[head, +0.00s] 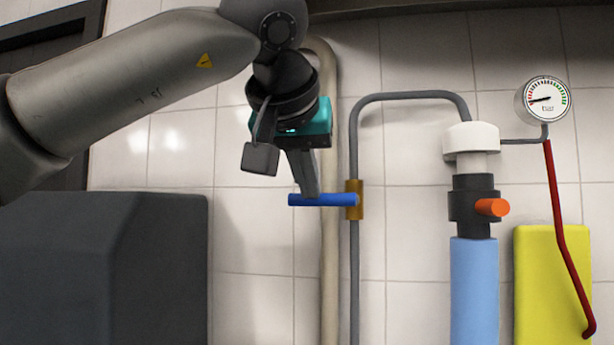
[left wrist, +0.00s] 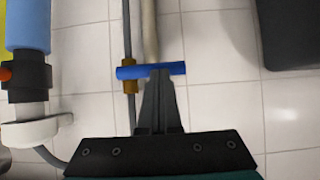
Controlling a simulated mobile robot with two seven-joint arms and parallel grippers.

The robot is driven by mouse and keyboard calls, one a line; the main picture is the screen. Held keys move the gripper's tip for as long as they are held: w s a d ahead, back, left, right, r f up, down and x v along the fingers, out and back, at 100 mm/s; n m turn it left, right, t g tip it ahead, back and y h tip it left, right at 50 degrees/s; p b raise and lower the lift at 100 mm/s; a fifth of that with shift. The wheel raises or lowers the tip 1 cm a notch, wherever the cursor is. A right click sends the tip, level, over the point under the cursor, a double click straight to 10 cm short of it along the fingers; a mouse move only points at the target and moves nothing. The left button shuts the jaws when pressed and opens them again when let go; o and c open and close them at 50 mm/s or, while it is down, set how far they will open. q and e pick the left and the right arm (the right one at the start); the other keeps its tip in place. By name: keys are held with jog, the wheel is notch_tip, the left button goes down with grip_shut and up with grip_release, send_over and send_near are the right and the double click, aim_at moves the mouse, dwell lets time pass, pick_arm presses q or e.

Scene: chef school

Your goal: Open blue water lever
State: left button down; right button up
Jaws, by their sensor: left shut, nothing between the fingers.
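The blue water lever (head: 335,200) is a short horizontal bar on a brass valve (head: 354,200) on a thin grey pipe. It points left from the valve in the head view. My left gripper (head: 311,192) is shut and empty, with its fingertips at the lever's left part. In the left wrist view the lever (left wrist: 128,73) lies across the tips of the shut fingers (left wrist: 160,76). The tips overlap it there, but I cannot tell for certain whether they touch it. My right gripper is not in view.
A thick beige pipe (head: 330,270) runs behind the lever. To the right are a light blue cylinder (head: 474,290) with an orange knob (head: 491,207), a pressure gauge (head: 545,99), a red lever (head: 556,195) and a yellow block (head: 537,285). A dark box (head: 105,270) stands lower left.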

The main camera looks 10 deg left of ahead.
pick_arm(q)
jog(key=shift+a+f+n+h+b, duration=0.15)
jog(key=shift+f+n+h+b, duration=0.25)
jog(key=shift+h+b, duration=0.1)
dwell(0.3)
jog(key=shift+a+f+n+h+b, duration=0.15)
jog(key=shift+f+n+h+b, duration=0.55)
jog(key=shift+b, duration=0.3)
jog(key=d+f+n+t+h+b, duration=0.1)
jog(key=n+h+b, duration=0.1)
jog(key=b, duration=0.2)
jog(key=f+n+t+h+b, duration=0.1)
jog(key=f+n+h+b, duration=0.1)
jog(key=b, duration=0.2)
jog(key=d+f+n+h+b, duration=0.1)
jog(key=f+n+h+b, duration=0.1)
jog(key=n+b, duration=0.1)
jog(key=shift+d+t+h+b, duration=0.3)
jog(key=shift+d+t+b, duration=0.1)
jog(key=shift+b, duration=0.35)
jog(key=shift+a, duration=0.1)
